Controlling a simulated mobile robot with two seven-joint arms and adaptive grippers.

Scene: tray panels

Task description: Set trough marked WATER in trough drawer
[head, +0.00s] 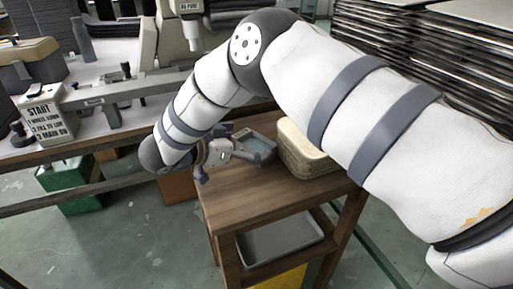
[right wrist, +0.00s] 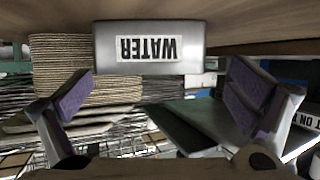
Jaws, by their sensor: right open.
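The trough marked WATER (right wrist: 150,47) is a grey metal box. Its white label reads upside down in the right wrist view. In the head view, a grey trough with a bluish inside (head: 262,146) sits on the small wooden table, just beyond my right gripper. My right gripper (head: 231,153) is open and empty at the table's left edge. In the right wrist view its purple-padded fingers (right wrist: 160,97) stand wide apart, with the trough ahead between them and not touched. I cannot pick out the trough drawer with certainty. My left gripper is not in view.
A wicker basket (head: 304,158) stands right of the trough on the table. A shallow grey tray (head: 280,243) lies on the lower shelf. A workbench with a START sign block (head: 47,115) is at left. Stacked dark panels (head: 440,60) fill the back right.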

